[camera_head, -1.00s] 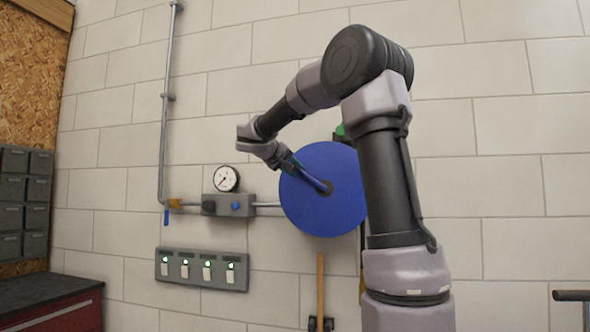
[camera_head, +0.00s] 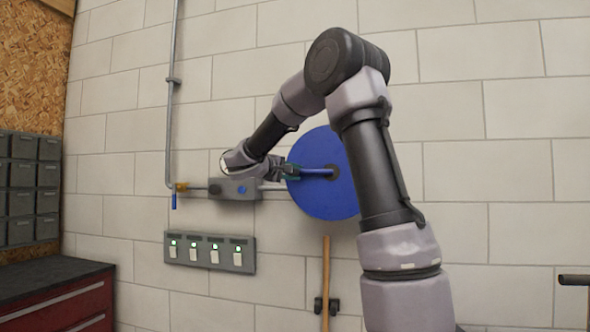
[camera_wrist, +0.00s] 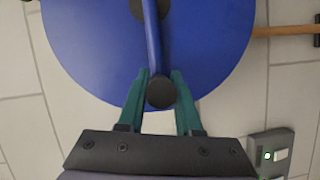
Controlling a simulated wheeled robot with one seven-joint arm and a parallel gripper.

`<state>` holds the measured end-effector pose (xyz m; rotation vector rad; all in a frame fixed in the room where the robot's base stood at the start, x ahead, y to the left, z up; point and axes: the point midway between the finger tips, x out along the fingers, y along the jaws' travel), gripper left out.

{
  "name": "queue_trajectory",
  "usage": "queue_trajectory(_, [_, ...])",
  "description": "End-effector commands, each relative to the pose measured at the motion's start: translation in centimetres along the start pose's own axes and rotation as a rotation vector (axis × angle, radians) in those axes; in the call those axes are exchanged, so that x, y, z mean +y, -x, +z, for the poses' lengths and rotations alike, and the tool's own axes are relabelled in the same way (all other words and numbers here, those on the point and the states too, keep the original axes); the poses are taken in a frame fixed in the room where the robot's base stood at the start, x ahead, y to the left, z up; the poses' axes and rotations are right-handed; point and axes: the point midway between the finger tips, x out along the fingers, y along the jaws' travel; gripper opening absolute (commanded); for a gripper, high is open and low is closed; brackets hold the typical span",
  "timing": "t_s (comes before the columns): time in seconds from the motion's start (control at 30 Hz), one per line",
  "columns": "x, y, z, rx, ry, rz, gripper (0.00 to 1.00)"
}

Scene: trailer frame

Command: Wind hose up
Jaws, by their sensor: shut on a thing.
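The blue round reel (camera_head: 325,200) is on the wall, partly behind my arm; it fills the upper part of the wrist view (camera_wrist: 90,50). Its blue crank arm (camera_head: 316,171) runs from the dark hub to the left, about level. A dark round knob (camera_wrist: 161,93) sits at the crank's outer end. My gripper (camera_head: 289,172) is at the reel's left edge. In the wrist view, the teal fingers of my gripper (camera_wrist: 160,78) are shut on the knob, one on each side. I cannot make out any hose.
A grey valve block (camera_head: 235,189) and a pipe (camera_head: 169,120) are on the wall left of the reel. A switch panel (camera_head: 210,252) is below. A wooden handle (camera_head: 326,270) hangs under the reel. A red cabinet (camera_head: 60,305) stands at lower left.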

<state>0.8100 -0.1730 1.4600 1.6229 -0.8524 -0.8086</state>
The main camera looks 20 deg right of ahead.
Motion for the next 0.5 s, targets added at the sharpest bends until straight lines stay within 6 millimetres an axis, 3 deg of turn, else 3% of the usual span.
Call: queue_trajectory(0.5, [-0.59,0.04,0.12,-0.002,0.026,0.005,0.00])
